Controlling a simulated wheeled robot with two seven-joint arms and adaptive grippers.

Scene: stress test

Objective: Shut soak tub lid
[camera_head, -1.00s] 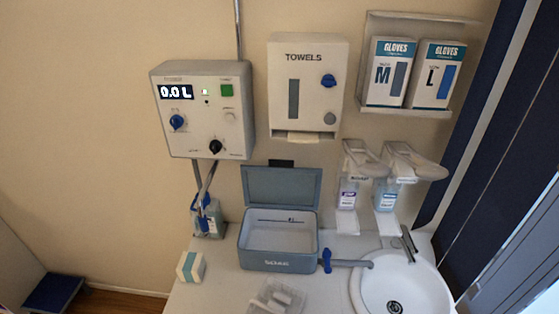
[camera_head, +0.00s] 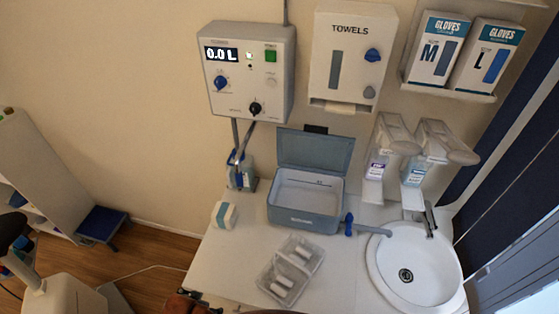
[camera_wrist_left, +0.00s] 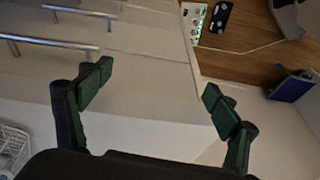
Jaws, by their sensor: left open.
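The grey-blue soak tub (camera_head: 302,208) stands on the white counter against the wall. Its lid (camera_head: 315,151) is raised, tilted back toward the wall, and the pale inside of the tub shows. A blue-handled tap (camera_head: 350,224) sticks out at its right side. My left gripper (camera_wrist_left: 150,95) shows in the left wrist view with its green-padded fingers wide apart and nothing between them. It faces drawer fronts with bar handles, away from the tub. My right gripper is not in view.
A sink (camera_head: 413,269) is at right. Dispensers (camera_head: 391,160) and a control box (camera_head: 248,72) hang above.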

